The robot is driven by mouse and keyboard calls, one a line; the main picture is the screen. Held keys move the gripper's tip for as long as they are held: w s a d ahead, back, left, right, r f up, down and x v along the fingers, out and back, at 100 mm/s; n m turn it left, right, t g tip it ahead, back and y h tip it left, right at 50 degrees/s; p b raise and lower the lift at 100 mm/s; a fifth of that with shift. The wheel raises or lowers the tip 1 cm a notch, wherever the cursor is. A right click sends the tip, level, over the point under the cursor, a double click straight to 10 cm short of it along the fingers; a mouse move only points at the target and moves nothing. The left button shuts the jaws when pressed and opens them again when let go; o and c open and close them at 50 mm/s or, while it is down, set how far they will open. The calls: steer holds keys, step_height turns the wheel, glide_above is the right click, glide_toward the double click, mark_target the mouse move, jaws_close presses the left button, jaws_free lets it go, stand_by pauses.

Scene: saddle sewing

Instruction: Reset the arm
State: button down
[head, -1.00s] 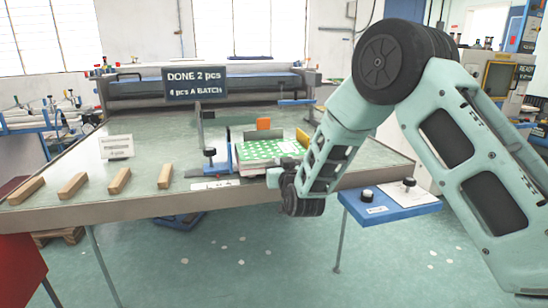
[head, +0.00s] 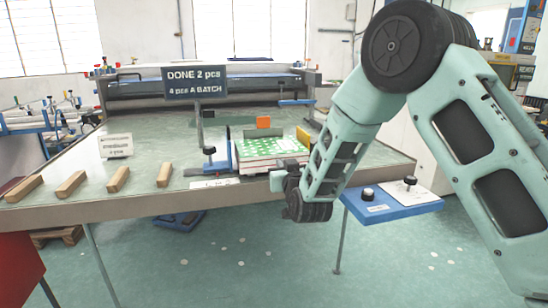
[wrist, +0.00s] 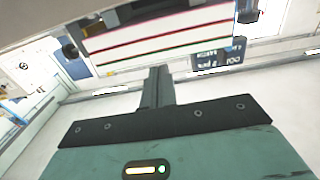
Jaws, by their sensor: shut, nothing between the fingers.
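My arm reaches down from the right in the head view, its wrist end beside the front right of a green-and-white dotted stack (head: 255,154) at the table's front edge. The fingertips are hard to make out there. In the wrist view my gripper (wrist: 158,76) is shut and empty, its dark fingers together. Beyond the fingers is the stack's white edge with red lines (wrist: 165,38). A gap between fingers and stack cannot be judged.
The table (head: 120,211) also carries several wooden blocks (head: 116,179), a small white card (head: 117,146) and a dark sign (head: 195,82) reading "DONE 2 pcs". A blue side shelf (head: 400,206) with black knobs stands right of the wrist. Open floor lies in front.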

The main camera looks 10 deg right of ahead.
steer(key=shift+s, duration=0.95)
steer(key=shift+a, duration=0.1)
steer(key=s+a+n+g+y+p, duration=0.1)
steer(key=s+a+n+g+y, duration=0.1)
steer(key=s+a+g, duration=0.55)
steer(key=s+a+n+g+y, duration=0.2)
steer(key=s+a+y, duration=0.15)
steer(key=s, duration=0.65)
steer(key=s+d+n+g+h, duration=0.1)
steer(key=s+g, duration=0.1)
steer(key=s, duration=0.6)
steer(key=s+d+n+g+h+p, duration=0.1)
steer(key=s+d+g+h, duration=0.1)
steer(key=s, duration=0.7)
steer(key=s+d+n+g+h, duration=0.1)
steer(key=s+g, duration=0.3)
steer(key=s, duration=0.5)
steer(key=shift+d+f+n+h, duration=0.3)
steer(key=shift+d+f+h, duration=0.05)
steer(key=shift+d+h, duration=0.15)
steer(key=shift+d+g, duration=0.1)
steer(key=shift+g, duration=0.15)
